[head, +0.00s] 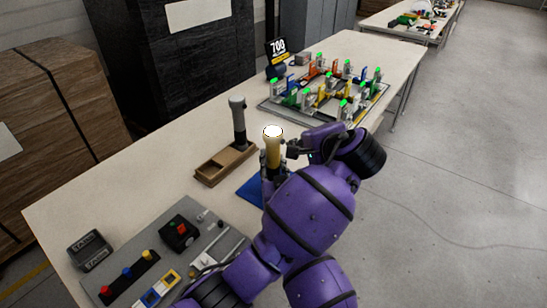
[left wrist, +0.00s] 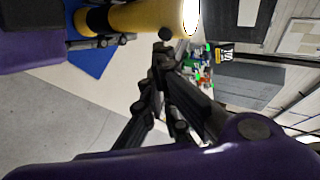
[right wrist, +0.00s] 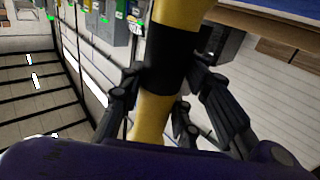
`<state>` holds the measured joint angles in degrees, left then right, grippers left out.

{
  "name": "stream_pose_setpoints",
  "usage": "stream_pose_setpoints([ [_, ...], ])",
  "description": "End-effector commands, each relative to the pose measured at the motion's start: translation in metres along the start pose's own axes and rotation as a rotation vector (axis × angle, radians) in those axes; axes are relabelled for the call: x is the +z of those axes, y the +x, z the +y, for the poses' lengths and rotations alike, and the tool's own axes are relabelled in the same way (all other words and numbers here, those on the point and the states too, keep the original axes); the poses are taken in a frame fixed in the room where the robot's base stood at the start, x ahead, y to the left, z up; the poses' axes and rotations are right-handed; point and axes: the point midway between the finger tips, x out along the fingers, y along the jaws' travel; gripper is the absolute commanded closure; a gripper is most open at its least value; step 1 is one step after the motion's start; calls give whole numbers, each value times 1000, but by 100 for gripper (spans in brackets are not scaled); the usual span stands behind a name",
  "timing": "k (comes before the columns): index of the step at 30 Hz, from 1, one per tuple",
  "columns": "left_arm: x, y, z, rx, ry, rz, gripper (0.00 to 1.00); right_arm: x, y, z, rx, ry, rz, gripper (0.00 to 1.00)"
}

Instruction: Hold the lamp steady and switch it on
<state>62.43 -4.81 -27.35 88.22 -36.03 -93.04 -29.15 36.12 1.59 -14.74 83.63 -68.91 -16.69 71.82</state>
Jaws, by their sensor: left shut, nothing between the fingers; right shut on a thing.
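The lamp is a yellow torch (head: 273,152) with a black band, standing upright with its bright white round end on top. In the left wrist view the lamp (left wrist: 140,20) lies across the top, its white end glaring. My right gripper (head: 272,172) is shut around the lamp's black band, which the right wrist view (right wrist: 168,62) shows between its fingers. My left gripper (left wrist: 162,50) is shut and empty, its fingertips close beside the lamp's side near the white end. A small dark spot shows there on the lamp; I cannot tell whether the fingertips touch it.
A blue mat (head: 250,191) lies by the lamp. A grey torch (head: 238,122) stands in a wooden tray (head: 210,172) to the left. A board with coloured fixtures (head: 268,106) is behind. A grey panel (head: 222,246) with a red-button box (head: 180,232) lies in front.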

Motion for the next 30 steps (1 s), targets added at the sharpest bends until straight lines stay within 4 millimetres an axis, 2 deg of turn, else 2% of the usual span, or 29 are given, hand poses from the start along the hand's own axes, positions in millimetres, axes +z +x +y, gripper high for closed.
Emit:
stream_pose_setpoints([
  [7, -4, -5, 4, 2, 1, 1, 100, 0, 0, 0, 0, 0, 0, 100],
  [22, -29, -39, 29, 2, 0, 1, 100, 0, 0, 0, 0, 0, 0, 100],
  [30, -30, -42, 31, 0, 0, 0, 100, 0, 0, 0, 0, 0, 0, 100],
])
